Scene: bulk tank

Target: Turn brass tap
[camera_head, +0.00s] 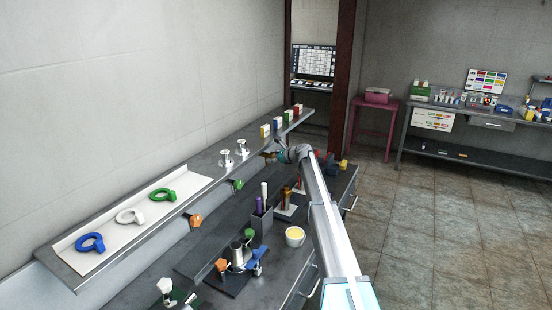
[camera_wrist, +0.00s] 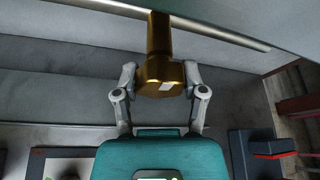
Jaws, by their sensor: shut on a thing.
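The brass tap (camera_wrist: 161,65) hangs from under the shelf edge in the wrist view, with a gold stem and a wider faceted knob below that carries a small white mark. My gripper (camera_wrist: 160,80) has one grey finger on each side of the knob and is shut on it. In the head view the brass tap (camera_head: 269,154) shows as a small gold piece under the shelf, and my gripper (camera_head: 280,154) is at it, partly hidden by the wrist.
A green tap (camera_head: 237,185) and an orange tap (camera_head: 195,220) sit along the same shelf (camera_head: 75,284). Below on the bench are a bowl (camera_head: 295,237), a grey holder (camera_head: 261,223) and a valve stand. Free floor lies to the right.

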